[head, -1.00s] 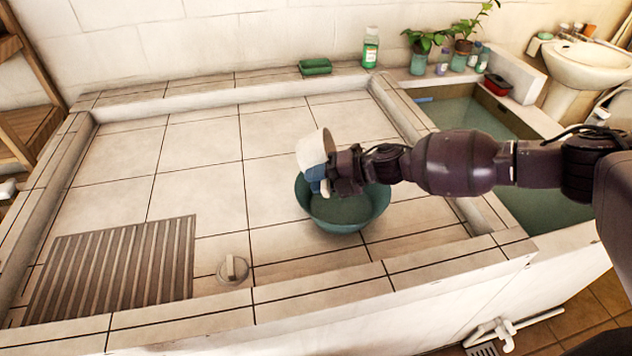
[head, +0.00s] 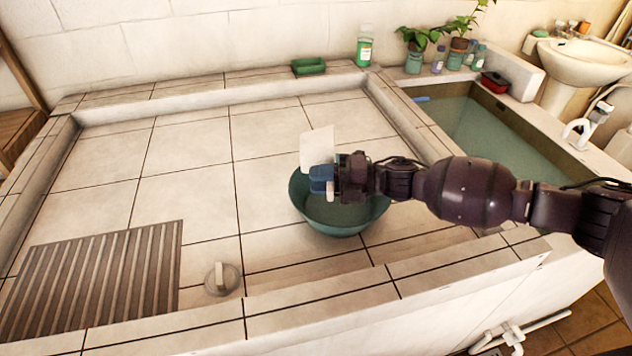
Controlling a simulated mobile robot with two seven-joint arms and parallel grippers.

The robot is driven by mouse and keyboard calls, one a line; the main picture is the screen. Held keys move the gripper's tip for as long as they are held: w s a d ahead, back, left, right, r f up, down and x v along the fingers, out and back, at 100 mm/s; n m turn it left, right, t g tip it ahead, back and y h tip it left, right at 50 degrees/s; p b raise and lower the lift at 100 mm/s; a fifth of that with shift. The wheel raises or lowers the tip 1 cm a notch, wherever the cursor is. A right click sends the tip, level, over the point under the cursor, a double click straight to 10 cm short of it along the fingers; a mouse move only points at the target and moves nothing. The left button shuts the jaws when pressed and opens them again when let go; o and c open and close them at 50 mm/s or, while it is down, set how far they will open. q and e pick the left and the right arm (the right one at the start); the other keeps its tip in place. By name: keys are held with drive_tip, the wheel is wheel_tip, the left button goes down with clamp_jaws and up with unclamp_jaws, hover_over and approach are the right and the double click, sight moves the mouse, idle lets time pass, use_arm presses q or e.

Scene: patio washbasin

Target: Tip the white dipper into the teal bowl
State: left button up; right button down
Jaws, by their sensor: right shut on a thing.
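The teal bowl (head: 345,226) stands on the tiled floor of the basin, right of its middle. My right gripper (head: 322,181), with blue fingertips, is over the bowl's left part and is shut on the white dipper (head: 318,146). The dipper is above the bowl's far left rim, showing as a pale, nearly rectangular side. Its mouth and its handle are not clearly visible, and I cannot tell how far it is tilted or whether it holds water. The gripper and wrist hide part of the bowl's far rim. My left gripper is not in view.
A slatted grate (head: 95,280) and a round drain plug (head: 222,279) lie on the basin floor at left front. A green soap dish (head: 308,66) and a bottle (head: 364,47) stand on the back ledge. A water tank (head: 500,135) is at right. Tiles left of the bowl are clear.

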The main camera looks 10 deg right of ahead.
drive_tip(key=y+b, duration=0.1)
drive_tip(key=d+t+y+b, duration=0.1)
drive_tip(key=y+b, duration=0.1)
drive_tip(key=shift+s+d+f, duration=0.1)
drive_tip(key=shift+s+d, duration=0.15)
drive_tip(key=shift+d, duration=0.05)
drive_tip(key=shift+r, duration=0.2)
idle(0.7)
idle(0.4)
